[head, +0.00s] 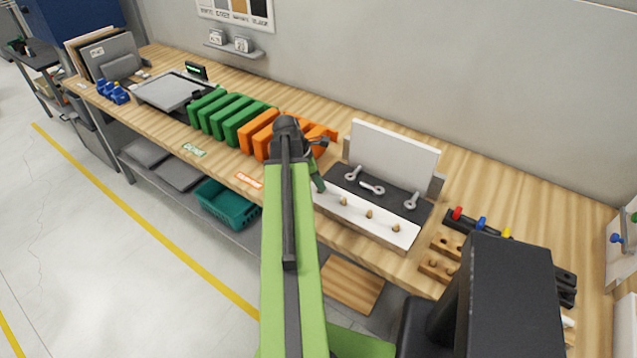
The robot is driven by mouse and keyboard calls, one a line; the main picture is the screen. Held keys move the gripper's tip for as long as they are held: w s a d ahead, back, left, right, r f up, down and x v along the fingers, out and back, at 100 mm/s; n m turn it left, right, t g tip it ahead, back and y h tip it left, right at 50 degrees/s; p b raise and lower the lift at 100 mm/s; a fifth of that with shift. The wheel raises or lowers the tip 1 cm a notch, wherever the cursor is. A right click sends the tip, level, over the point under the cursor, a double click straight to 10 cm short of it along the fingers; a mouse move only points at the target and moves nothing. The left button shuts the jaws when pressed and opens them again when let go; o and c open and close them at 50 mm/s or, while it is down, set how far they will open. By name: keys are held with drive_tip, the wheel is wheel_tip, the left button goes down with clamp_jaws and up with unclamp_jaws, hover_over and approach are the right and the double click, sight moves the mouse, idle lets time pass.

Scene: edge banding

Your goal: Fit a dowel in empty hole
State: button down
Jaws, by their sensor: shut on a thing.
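A white panel (376,222) lies at the front of a dark fixture (385,191) on the bench. Several small tan dowels stand upright in a row along it, such as the left one (343,201), the middle one (369,214) and the right one (396,227). My gripper (319,187) points down at the panel's left end, left of the visible dowels. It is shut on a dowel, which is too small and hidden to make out. The panel's surface under my gripper is hidden, so I cannot tell whether the dowel touches a hole.
Silver clamps (372,188) and an upright white board (394,156) stand behind the panel. Orange holders (259,133) and green holders (228,117) stand to the left. Wooden blocks (438,266) and a rack of coloured-handled tools (478,229) are at right.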

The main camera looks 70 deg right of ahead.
drive_tip(key=shift+f+b, duration=0.4)
drive_tip(key=shift+f, duration=0.05)
idle(0.3)
drive_tip(key=c, duration=1.4)
unclamp_jaws()
drive_tip(key=shift+o, duration=0.2)
wheel_tip(320, 180, up, 5)
drive_tip(key=p, duration=0.5)
drive_tip(key=shift+r, duration=0.1)
